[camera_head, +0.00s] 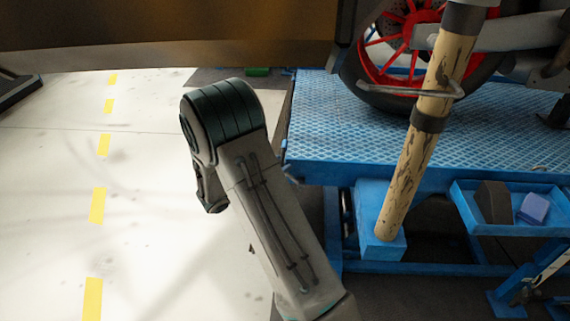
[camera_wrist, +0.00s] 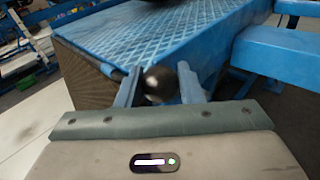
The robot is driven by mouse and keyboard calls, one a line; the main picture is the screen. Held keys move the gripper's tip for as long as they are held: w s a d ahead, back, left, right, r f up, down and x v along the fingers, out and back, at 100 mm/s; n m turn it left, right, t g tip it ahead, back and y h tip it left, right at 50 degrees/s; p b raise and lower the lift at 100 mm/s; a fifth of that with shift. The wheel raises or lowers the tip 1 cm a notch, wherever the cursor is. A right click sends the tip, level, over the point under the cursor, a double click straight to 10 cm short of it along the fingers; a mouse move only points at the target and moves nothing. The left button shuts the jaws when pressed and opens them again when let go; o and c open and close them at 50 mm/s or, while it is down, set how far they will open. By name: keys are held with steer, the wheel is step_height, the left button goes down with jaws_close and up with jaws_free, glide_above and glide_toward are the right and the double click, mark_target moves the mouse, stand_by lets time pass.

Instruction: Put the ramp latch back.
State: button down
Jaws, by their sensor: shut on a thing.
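In the wrist view my gripper (camera_wrist: 158,74) has its two blue-grey fingers on either side of a dark, shiny round knob (camera_wrist: 158,84), closed on it. The knob looks like the end of the ramp latch; the rest of the latch is hidden behind it and the fingers. The knob is by the near corner of the blue tread-plate lift (camera_wrist: 190,32).
A motorcycle wheel (camera_head: 372,75) with red spokes stands on the platform. A blue tray (camera_head: 500,226) holds a dark block and a purple-blue block.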

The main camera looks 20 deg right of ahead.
steer(key=c, duration=1)
jaws_free()
steer(key=p+v, duration=0.1)
steer(key=v, duration=1.3)
steer(key=shift+f, duration=0.1)
steer(key=shift+w, duration=0.1)
